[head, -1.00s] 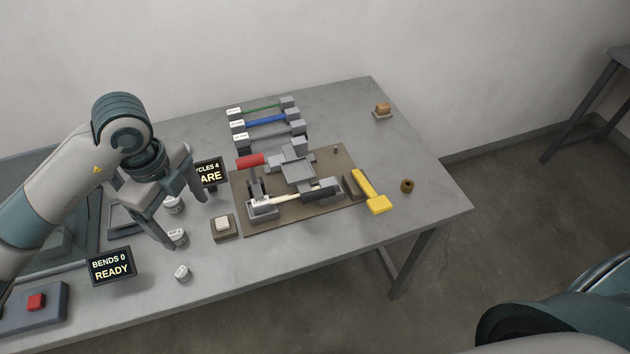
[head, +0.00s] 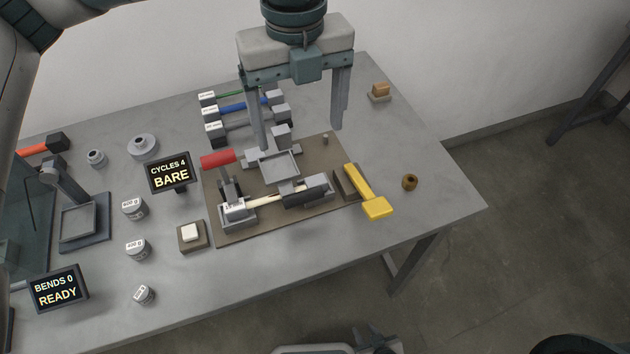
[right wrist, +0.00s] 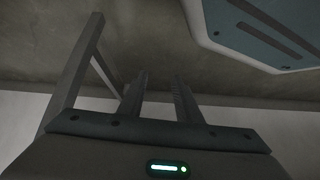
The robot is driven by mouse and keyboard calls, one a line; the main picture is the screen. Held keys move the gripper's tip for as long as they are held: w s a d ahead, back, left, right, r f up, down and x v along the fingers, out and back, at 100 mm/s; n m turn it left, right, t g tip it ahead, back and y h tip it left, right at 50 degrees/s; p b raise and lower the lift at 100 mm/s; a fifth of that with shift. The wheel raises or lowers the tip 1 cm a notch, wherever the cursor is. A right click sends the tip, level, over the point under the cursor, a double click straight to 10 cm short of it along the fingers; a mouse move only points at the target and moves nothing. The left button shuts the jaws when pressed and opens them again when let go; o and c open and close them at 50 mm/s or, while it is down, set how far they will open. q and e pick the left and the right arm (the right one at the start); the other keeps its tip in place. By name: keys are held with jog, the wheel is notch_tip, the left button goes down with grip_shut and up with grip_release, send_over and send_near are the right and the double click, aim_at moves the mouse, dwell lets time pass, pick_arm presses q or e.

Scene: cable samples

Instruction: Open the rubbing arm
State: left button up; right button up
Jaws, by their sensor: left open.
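A rubbing fixture stands on a brown base plate (head: 232,232). It has a grey arm with a square flat pan (head: 274,167), an upright grey block (head: 281,137) behind it, and a red-handled lever (head: 218,159) at left. A pale cable sample (head: 268,200) lies across the front, in grey and black clamps. My left gripper (head: 300,138) is open, pointing down over the back of the fixture. Its fingers straddle the block with nothing between them; contact is not clear. My right gripper (right wrist: 158,85) is slightly open and empty in the right wrist view, away from the fixture.
Three cable samples (head: 238,108) lie behind the fixture. A cycle display (head: 171,173), a white button (head: 190,232) and several weights (head: 134,208) are at left. The right table end is mostly clear.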

aim_at(303, 194)
pick_arm(q)
jog(key=shift+s, duration=0.1)
jog(key=shift+f, duration=0.15)
pick_arm(e)
jog(key=shift+s, duration=0.15)
pick_arm(q)
notch_tip(303, 194, down, 17)
jog(key=p, duration=0.4)
jog(key=shift+f, duration=0.1)
pick_arm(e)
jog(key=s+d+f+g, duration=0.2)
jog(key=s, duration=0.5)
jog(key=s+d+f+g+h, duration=0.1)
jog(key=s+d+f+g, duration=0.1)
jog(key=s, duration=0.4)
jog(key=shift+s+d, duration=0.35)
jog(key=shift+d, duration=0.5)
jog(key=shift+f, duration=0.1)
pick_arm(q)
jog(key=c, duration=1.5)
